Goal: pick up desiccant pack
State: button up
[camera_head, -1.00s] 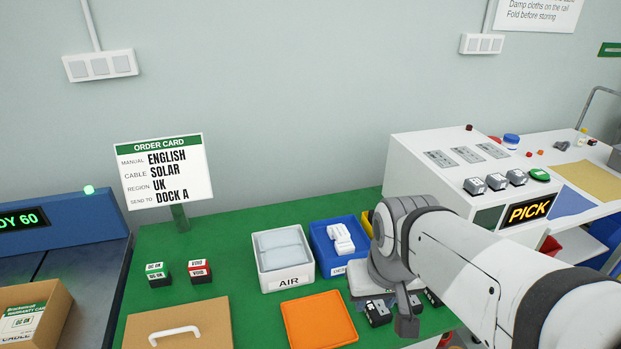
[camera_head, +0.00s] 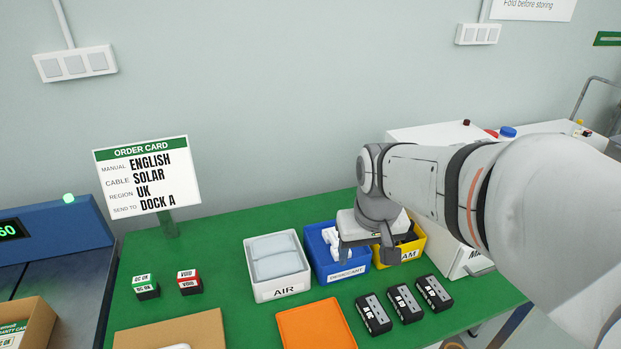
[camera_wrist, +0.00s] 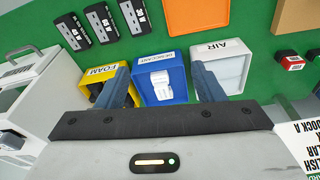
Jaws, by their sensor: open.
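The desiccant packs are white pieces (camera_head: 331,240) in the blue bin labelled DESICCANT (camera_head: 347,275), on the green table. In the head view my gripper partly covers them. In the wrist view the white packs (camera_wrist: 160,84) lie in the blue bin (camera_wrist: 178,96), between my fingers in the picture. My gripper (camera_head: 366,258) is above the right part of the blue bin and close to the yellow bin. Its fingers (camera_wrist: 163,92) are apart, with nothing held between them.
The white AIR bin (camera_head: 279,287) stands left of the blue bin. The yellow FOAM bin (camera_head: 413,252) stands right of it. Several black adaptors (camera_head: 404,302) and an orange tray (camera_head: 315,327) lie in front. An order card (camera_head: 148,176) stands at back left.

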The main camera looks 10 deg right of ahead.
jog(key=w+f+p, duration=0.1)
jog(key=w+f, duration=0.2)
jog(key=w, duration=0.4)
jog(key=w+f+n+g+p, duration=0.1)
jog(key=w+f, duration=0.2)
jog(key=w, duration=0.4)
jog(key=w+f+n+g+p, duration=0.1)
jog(key=w+f, duration=0.2)
jog(key=w, duration=0.5)
jog(key=shift+a, duration=0.2)
jog(key=shift+w+f, duration=0.15)
jog(key=shift+f, duration=0.1)
jog(key=f, duration=0.4)
jog(key=f+p, duration=0.1)
jog(key=f, duration=0.2)
jog(key=shift+w+d+f, duration=0.15)
jog(key=shift+d+f, duration=0.05)
jog(key=shift+f, duration=0.2)
jog(key=c, duration=1.1)
